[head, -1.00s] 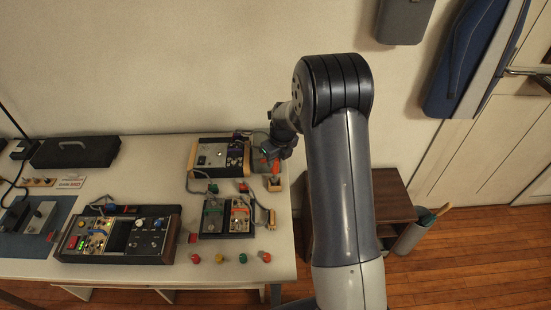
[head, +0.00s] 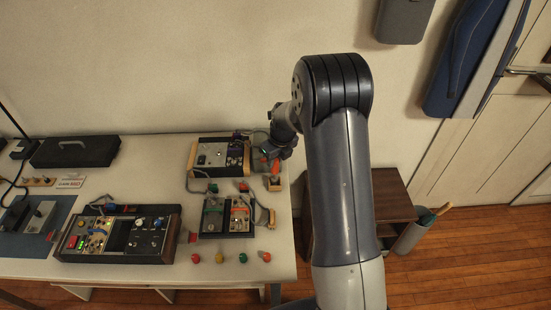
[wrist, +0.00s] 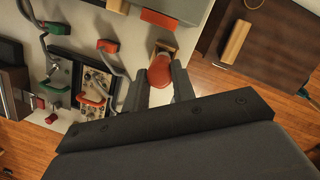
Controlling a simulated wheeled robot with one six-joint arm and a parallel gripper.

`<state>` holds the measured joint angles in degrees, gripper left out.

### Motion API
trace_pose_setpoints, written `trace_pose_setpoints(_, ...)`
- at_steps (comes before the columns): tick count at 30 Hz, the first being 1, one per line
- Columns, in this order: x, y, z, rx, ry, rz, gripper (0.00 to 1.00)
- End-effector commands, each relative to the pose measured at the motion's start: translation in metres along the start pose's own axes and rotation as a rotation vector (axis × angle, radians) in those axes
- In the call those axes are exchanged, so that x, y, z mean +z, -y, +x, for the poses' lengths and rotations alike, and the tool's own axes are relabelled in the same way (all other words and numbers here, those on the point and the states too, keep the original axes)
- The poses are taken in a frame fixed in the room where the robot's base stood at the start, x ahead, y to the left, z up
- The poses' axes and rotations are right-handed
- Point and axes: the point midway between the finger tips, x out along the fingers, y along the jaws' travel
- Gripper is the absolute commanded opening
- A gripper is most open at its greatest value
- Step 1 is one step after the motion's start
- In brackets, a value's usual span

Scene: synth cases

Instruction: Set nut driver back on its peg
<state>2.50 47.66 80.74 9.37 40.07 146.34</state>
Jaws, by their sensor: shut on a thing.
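The nut driver's red, rounded handle (wrist: 158,70) sits between my gripper's fingertips (wrist: 161,76) in the wrist view. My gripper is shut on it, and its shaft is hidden. In the head view the red handle (head: 276,168) shows just below my gripper (head: 275,157). A small wooden block (head: 274,185) stands by the bench's right end, under the handle. Part of this block (wrist: 165,47) also shows right behind the handle in the wrist view. I cannot tell whether the driver touches the block, and no peg is clearly visible.
Another orange-red piece (head: 264,160) lies close left of my gripper. Control boxes with handles (head: 222,156) and a cabled panel (head: 227,214) stand to the left. Coloured knobs (head: 220,258) line the front. Beyond the bench's right edge is a low brown cabinet (head: 385,190).

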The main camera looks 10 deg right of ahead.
Motion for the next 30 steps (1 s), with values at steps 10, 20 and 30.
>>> trace_pose_setpoints(10,-0.002,0.0,0.008,0.0,0.0,0.0,0.0)
trace_pose_setpoints(20,-0.003,0.0,0.014,0.0,0.0,0.0,0.0)
trace_pose_setpoints(30,-0.004,0.0,0.017,0.0,0.0,0.0,0.36)
